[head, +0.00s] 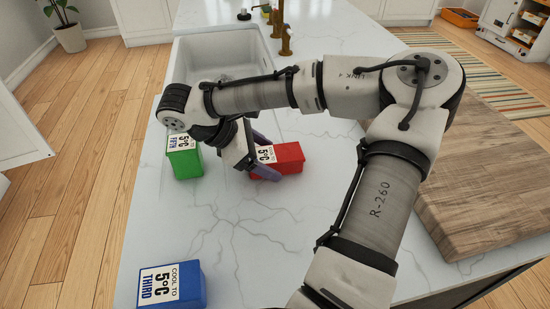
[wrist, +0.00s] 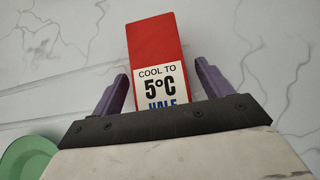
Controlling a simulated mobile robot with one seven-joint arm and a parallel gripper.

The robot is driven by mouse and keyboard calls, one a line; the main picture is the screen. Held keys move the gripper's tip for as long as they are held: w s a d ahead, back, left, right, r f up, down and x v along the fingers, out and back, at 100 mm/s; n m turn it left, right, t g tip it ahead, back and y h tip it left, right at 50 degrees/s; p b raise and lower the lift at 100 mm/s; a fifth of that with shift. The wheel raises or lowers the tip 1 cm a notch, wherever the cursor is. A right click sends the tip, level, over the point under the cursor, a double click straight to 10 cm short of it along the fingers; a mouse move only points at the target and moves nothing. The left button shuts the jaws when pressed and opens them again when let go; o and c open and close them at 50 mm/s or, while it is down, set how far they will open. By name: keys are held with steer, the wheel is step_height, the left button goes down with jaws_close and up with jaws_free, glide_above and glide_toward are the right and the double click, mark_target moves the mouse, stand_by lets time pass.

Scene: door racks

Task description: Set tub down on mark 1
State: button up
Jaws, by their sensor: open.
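A red tub (head: 291,157) lies on the white marble worktop, with a white "COOL TO 5°C HALF" label that also shows in the wrist view (wrist: 150,40). My gripper (head: 262,158) is open at the red tub, partly hiding it in the head view. In the wrist view its two purple fingers (wrist: 161,72) stand either side of the tub's labelled end, with gaps at both sides. A green tub (head: 185,165) stands to the left, and a blue tub (head: 188,288) labelled "THIRD" is at the front left. I see no numbered mark in either view.
A sink (head: 215,60) with brass taps (head: 285,42) lies behind the tubs. A thick wooden board (head: 490,170) covers the right side. A round green thing (wrist: 30,157) shows at the wrist view's lower left. Bare marble lies between the red and blue tubs.

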steer(key=shift+d+f, duration=0.1)
steer(key=c, duration=1.2)
steer(key=shift+c, duration=0.8)
